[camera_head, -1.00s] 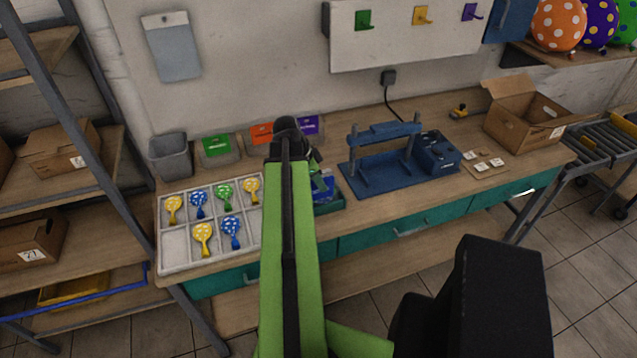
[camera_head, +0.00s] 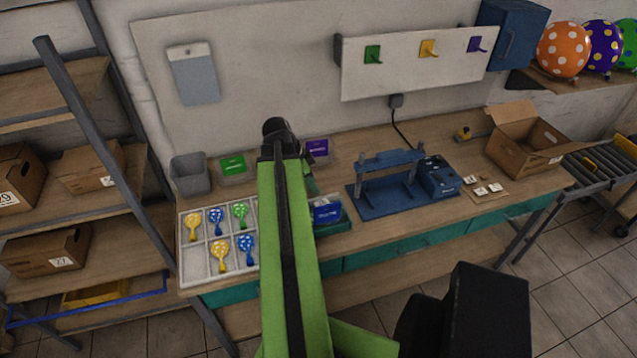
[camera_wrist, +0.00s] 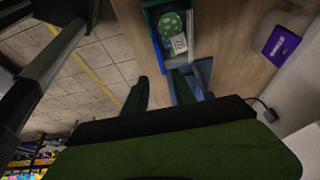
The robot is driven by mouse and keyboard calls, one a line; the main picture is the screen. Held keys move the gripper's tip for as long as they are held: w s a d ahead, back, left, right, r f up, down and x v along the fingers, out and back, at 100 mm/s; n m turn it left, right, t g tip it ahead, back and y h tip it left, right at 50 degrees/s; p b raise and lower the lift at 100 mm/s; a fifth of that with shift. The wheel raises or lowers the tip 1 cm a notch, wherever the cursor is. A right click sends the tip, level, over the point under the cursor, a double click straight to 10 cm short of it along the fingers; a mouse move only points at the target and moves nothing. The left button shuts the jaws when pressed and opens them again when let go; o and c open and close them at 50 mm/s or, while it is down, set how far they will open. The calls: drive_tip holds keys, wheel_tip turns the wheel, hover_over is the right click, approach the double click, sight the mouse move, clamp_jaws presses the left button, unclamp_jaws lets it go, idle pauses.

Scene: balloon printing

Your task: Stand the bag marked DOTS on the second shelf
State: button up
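A blue packet (camera_head: 326,211) with small white lettering stands in a teal tray (camera_head: 334,228) on the bench; I cannot read DOTS on it. In the wrist view a green piece with white dots (camera_wrist: 172,24) and a white label lies in a narrow tray, and a blue part (camera_wrist: 204,74) shows beside one finger. The shelf rack (camera_head: 118,202) stands at the left, with several levels.
Cartons (camera_head: 47,252) occupy parts of the rack's shelves. A compartment tray (camera_head: 193,262) of dotted balloons, a grey bin (camera_head: 190,175) and a blue press (camera_head: 385,185) stand on the bench. An open carton (camera_head: 525,140) is at the right. Some bare shelf board shows beside the cartons.

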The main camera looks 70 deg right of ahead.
drive_tip(key=shift+p+v, duration=0.85)
drive_tip(key=shift+v, duration=0.8)
drive_tip(key=shift+f, duration=0.1)
